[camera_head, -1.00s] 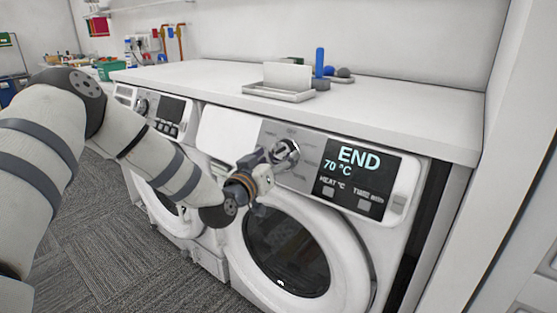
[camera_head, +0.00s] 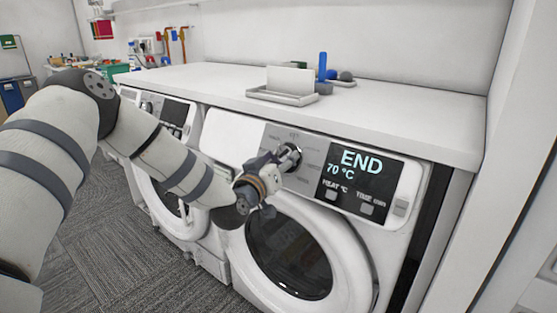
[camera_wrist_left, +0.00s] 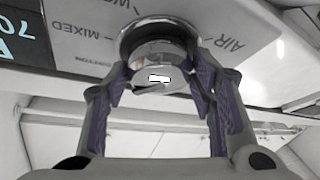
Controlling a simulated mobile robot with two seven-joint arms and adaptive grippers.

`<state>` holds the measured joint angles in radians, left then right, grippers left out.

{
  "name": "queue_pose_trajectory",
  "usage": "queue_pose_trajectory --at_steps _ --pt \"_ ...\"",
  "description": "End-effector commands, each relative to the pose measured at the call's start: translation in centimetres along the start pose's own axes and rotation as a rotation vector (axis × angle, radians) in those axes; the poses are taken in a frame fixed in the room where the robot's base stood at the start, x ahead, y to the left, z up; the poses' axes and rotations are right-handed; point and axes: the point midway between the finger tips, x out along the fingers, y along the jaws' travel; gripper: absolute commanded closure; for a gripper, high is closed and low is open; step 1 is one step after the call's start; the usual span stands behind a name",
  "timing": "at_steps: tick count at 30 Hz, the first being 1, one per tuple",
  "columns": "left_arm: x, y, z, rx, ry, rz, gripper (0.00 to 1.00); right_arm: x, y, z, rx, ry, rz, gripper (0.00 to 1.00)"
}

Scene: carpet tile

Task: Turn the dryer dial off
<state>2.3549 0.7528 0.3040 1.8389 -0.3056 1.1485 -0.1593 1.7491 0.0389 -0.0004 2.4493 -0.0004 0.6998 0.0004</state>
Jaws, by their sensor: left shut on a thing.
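The dryer (camera_head: 225,137) is the right-hand machine under the white counter. Its display (camera_head: 362,180) reads END and 70 °C. The dial (camera_head: 290,157) is a round metallic knob left of the display. My left gripper (camera_head: 279,163) reaches it from the lower left and is shut on it. In the left wrist view the dial (camera_wrist_left: 160,52) sits between the purple-padded fingers of the gripper (camera_wrist_left: 160,88). Words such as MIXED and AIR show around it, upside down. The exact dial setting is hard to read. My right gripper is not in view.
A second machine (camera_head: 150,115) stands to the left of the dryer. The counter (camera_head: 400,115) above holds a white tray (camera_head: 282,97) and a blue cylinder (camera_head: 322,66). The dryer's round door (camera_head: 290,255) is closed below the dial. A white wall panel (camera_head: 500,200) stands at the right.

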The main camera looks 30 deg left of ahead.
Motion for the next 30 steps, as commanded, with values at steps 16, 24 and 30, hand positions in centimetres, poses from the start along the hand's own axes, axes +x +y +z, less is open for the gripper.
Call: queue_pose_trajectory --at_steps 16,24,30 --pt "0.0 0.6 -0.3 -0.384 -0.021 -0.209 0.77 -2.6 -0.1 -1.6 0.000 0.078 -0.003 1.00" --pt "0.0 0.7 -0.3 -0.507 -0.029 -0.277 0.77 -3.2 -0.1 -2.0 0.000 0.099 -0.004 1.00" --pt "0.0 0.6 -0.2 -0.553 -0.034 -0.304 0.77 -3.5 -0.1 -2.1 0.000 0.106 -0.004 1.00"
